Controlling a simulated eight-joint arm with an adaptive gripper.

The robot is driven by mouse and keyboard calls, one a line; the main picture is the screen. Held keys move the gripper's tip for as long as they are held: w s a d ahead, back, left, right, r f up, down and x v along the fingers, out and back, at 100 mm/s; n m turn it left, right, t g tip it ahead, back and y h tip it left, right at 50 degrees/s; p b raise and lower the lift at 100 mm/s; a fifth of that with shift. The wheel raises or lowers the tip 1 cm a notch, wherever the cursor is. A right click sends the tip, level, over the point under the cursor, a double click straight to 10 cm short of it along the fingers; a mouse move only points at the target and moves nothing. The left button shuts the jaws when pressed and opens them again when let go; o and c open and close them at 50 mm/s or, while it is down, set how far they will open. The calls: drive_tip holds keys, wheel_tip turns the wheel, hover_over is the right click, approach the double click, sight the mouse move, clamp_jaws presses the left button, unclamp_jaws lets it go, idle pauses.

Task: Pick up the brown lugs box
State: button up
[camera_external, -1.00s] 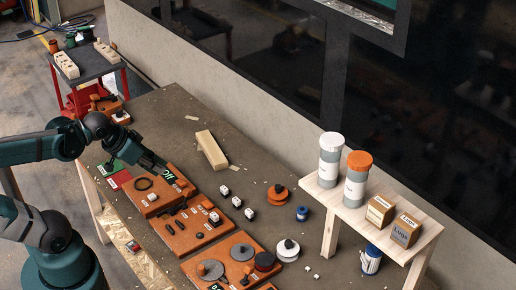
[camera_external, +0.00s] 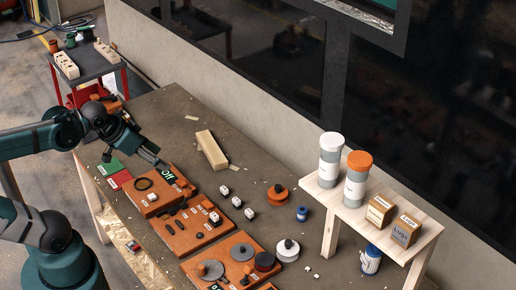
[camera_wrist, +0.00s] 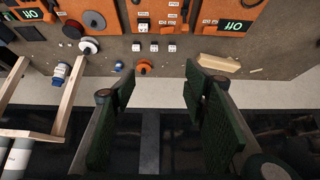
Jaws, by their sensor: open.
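Two small brown boxes stand side by side on the wooden stand at the right of the external view. The nearer box (camera_external: 405,231) has a label that seems to read "LUGS". The other brown box (camera_external: 380,209) is just behind it to the left, its label too small to read. My gripper (camera_external: 158,163) is far to the left of the boxes, above the orange panels. In the wrist view my gripper (camera_wrist: 158,90) is open, with nothing between its dark green pads. The boxes cannot be made out in that view.
A white-capped jar (camera_external: 330,160) and an orange-capped jar (camera_external: 356,180) share the wooden stand (camera_external: 321,190) with the boxes. A blue-and-white bottle (camera_external: 371,261) is below it. A pale block (camera_external: 212,150) and several small parts lie on the bench. A wall runs behind.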

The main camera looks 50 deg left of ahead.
wheel_tip(320, 180, up, 24)
drive_tip(key=w+d+r+n+g+h+p, duration=0.1)
drive_tip(key=w+d+r+n+p, duration=0.15)
drive_tip(key=w+d+r, duration=0.4)
drive_tip(key=w+d+r+n+g+h+p, duration=0.1)
drive_tip(key=w+d+r+n+p, duration=0.15)
drive_tip(key=w+d, duration=0.65)
drive_tip(key=w+d+r+n+g+p, duration=0.1)
drive_tip(key=w+d+n+p, duration=0.15)
drive_tip(key=w+d, duration=0.5)
drive_tip(key=w+d+r+n+g+p, duration=0.1)
drive_tip(key=w+d+r+n, duration=0.3)
drive_tip(key=d, duration=0.7)
drive_tip(key=n+g+p, duration=0.3)
drive_tip(key=n+p, duration=0.2)
drive_tip(key=n, duration=0.2)
hover_over(408, 219)
drive_tip(key=shift+m+y, duration=0.25)
drive_tip(key=shift+y, duration=0.05)
wheel_tip(408, 219, down, 19)
drive_tip(key=shift+f, duration=0.15)
drive_tip(key=shift+a+f, duration=0.1)
drive_tip(key=shift+f, duration=0.05)
